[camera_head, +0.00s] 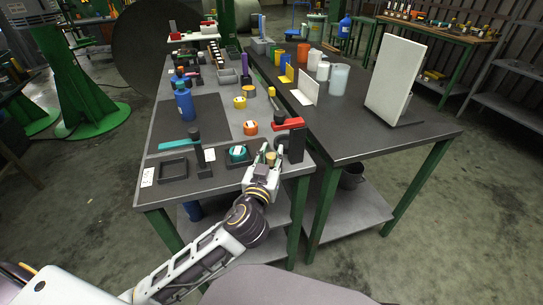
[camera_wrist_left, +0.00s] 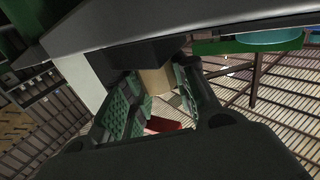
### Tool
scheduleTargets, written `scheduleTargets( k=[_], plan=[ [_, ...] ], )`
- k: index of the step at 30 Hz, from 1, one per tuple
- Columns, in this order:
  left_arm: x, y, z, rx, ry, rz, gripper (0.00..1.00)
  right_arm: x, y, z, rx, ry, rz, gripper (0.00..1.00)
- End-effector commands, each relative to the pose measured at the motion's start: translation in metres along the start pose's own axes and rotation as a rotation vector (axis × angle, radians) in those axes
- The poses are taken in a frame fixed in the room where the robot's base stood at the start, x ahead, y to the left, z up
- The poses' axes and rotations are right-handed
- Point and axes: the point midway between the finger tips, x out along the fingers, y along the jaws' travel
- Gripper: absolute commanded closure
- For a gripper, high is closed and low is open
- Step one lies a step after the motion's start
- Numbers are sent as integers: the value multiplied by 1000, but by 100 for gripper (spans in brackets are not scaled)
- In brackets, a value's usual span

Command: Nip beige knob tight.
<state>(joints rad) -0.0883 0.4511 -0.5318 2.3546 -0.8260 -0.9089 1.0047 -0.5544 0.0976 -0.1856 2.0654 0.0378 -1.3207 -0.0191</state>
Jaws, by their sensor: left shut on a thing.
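The beige knob (camera_head: 271,157) is at the near right end of the left table, beside a black upright device (camera_head: 296,147) with a red top (camera_head: 288,124). My left gripper (camera_head: 266,155) reaches in from the front and is shut on the knob. In the left wrist view the knob (camera_wrist_left: 155,80) sits between the green ribbed finger pads (camera_wrist_left: 152,100), against a dark block. A red part (camera_wrist_left: 162,125) shows below it between the fingers. My right gripper is in neither view.
A teal round part (camera_head: 238,153) in a black tray and a dark post (camera_head: 197,148) stand left of the gripper. An orange part (camera_head: 250,127) and a blue bottle (camera_head: 184,102) are farther back. A white panel (camera_head: 396,82) stands on the right table.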

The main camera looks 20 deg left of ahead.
Motion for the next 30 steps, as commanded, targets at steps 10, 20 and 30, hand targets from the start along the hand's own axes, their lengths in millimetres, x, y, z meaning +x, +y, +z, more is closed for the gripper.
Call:
scheduleTargets(
  k=[10, 20, 30],
  plan=[
    [0, 0, 0, 0, 1, -1, 50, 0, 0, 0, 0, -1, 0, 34],
    [0, 0, 0, 0, 0, -1, 50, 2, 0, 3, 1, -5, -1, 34],
    [-11, 0, 0, 0, 0, 0, 50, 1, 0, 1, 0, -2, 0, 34]
  ],
)
